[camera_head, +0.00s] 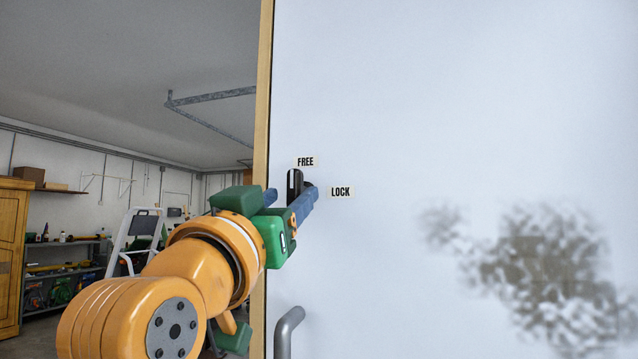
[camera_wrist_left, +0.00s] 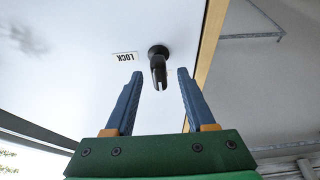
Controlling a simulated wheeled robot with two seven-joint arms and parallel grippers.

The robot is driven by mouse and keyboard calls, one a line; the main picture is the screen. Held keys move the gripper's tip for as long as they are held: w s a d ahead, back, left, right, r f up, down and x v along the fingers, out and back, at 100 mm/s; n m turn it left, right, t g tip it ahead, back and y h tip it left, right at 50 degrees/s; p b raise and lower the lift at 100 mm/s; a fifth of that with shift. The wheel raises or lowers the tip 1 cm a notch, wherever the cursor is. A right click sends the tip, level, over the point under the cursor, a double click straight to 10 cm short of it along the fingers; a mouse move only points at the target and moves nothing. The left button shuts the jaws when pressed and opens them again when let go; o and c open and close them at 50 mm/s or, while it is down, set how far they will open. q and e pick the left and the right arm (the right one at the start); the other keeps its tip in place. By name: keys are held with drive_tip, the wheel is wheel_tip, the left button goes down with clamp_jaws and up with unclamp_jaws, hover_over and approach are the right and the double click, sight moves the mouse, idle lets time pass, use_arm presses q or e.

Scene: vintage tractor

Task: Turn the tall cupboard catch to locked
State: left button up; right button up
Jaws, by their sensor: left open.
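The cupboard catch is a dark lever (camera_head: 294,182) on the tall white door. It stands upright, its end toward the FREE label (camera_head: 305,161); the LOCK label (camera_head: 341,191) is to its right. My left gripper (camera_head: 291,193) is at the catch with its blue fingers apart. In the left wrist view the catch (camera_wrist_left: 158,67) sits between the spread fingertips (camera_wrist_left: 159,74), with a visible gap on each side. The LOCK label (camera_wrist_left: 124,57) appears upside down there. The lower part of the catch is hidden by the gripper in the head view. My right gripper is not in view.
A grey bar handle (camera_head: 287,332) sticks out of the door below my left gripper. The door's wooden edge (camera_head: 263,85) runs close to the left of the catch. Shelves (camera_head: 60,270) stand far back left.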

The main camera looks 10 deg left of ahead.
sight(292, 187)
use_arm(q)
drive_tip(key=r+p, duration=0.1)
drive_tip(key=r, duration=0.1)
drive_tip(key=shift+w+r+p, duration=0.2)
drive_tip(key=shift+r+p, duration=0.15)
drive_tip(key=shift+p, duration=0.05)
drive_tip(key=shift+w+d+f, duration=0.1)
drive_tip(key=shift+w+f, duration=0.15)
drive_tip(key=shift+w, duration=0.5)
drive_tip(key=shift+w+f, duration=0.2)
drive_tip(key=shift+w, duration=0.55)
drive_tip(key=shift+s+r, duration=0.15)
drive_tip(key=shift+s, duration=0.25)
clamp_jaws()
drive_tip(key=shift+w, duration=0.1)
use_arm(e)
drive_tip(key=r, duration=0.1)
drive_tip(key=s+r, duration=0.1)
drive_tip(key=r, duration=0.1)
